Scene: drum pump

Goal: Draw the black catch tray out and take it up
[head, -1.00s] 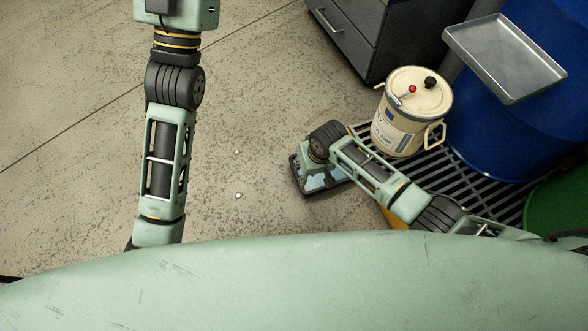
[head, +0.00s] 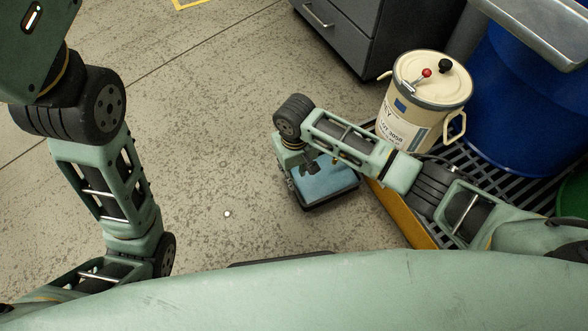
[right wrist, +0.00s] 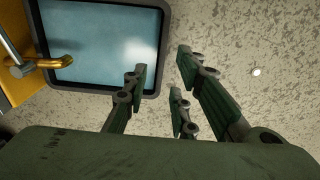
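The black catch tray (head: 328,203) lies on the concrete floor beside the yellow side of a grated platform, with light blue liquid or a blue surface inside its rim. It fills the upper left of the right wrist view (right wrist: 157,50). My right gripper (right wrist: 160,64) is open at the tray's near right corner. One finger overlaps the rim in the picture and the others are outside it; I cannot tell if they touch.
A brass tap (right wrist: 48,63) reaches over the tray from the yellow side (head: 402,215). A cream pump can (head: 430,90) stands on the grate, near a blue drum (head: 520,100) and a metal pan (head: 545,30). A grey cabinet (head: 350,35) stands behind. Floor left of the tray is clear.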

